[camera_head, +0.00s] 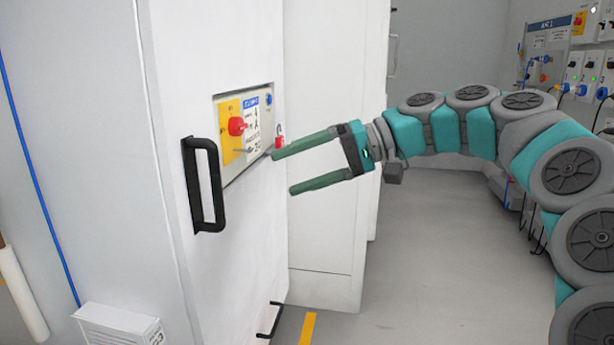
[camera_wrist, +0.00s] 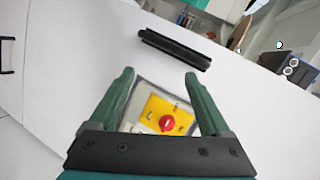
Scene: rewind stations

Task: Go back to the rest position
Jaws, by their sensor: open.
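My gripper (camera_head: 283,170) is open and empty, with its two green fingers apart and pointing left at the cabinet front. In the wrist view my gripper (camera_wrist: 160,78) shows both fingers spread, with the control panel between and beyond them. The control panel (camera_head: 251,158) has a yellow plate with a red rotary knob (camera_head: 237,126), which also shows in the wrist view (camera_wrist: 166,123). The upper fingertip appears close to the panel's right edge in the head view; I cannot tell whether it touches. No object is held.
A black door handle (camera_head: 204,185) stands out left of the panel, and it shows in the wrist view (camera_wrist: 175,49). A lower handle (camera_head: 270,320) sits near the floor. A wall panel with sockets (camera_head: 575,65) is at the back right. The grey floor (camera_head: 430,250) is open right of the cabinets.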

